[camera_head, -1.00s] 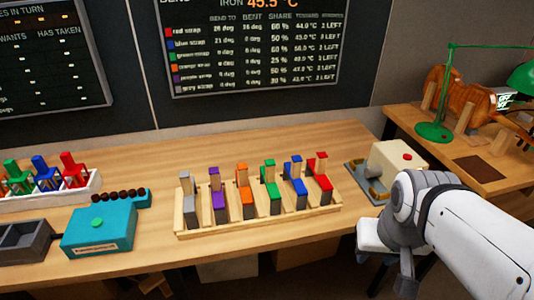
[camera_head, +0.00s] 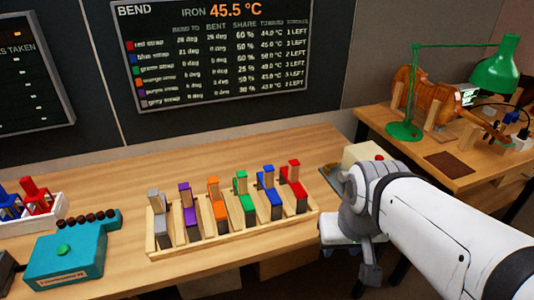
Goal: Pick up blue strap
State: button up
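The blue strap (camera_head: 272,195) stands in the wooden rack (camera_head: 240,232) on the bench, between the green strap (camera_head: 244,197) and the red strap (camera_head: 295,187). The rack also holds the orange strap (camera_head: 218,206), the purple strap (camera_head: 190,212) and the grey strap (camera_head: 160,219). My gripper (camera_head: 368,270) is at the end of the white arm, right of the rack and in front of the bench edge. It is apart from the blue strap. Its fingers are too small and too turned away to tell whether they are open.
A cream box with a red button (camera_head: 364,154) stands right of the rack, partly hidden by my arm. A teal device (camera_head: 65,254) and a white tray (camera_head: 52,216) are on the left. A side table (camera_head: 375,122) holds a green lamp (camera_head: 405,131) and a violin. Bench behind the rack is clear.

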aim_at(265, 179)
jog(key=i, duration=0.85)
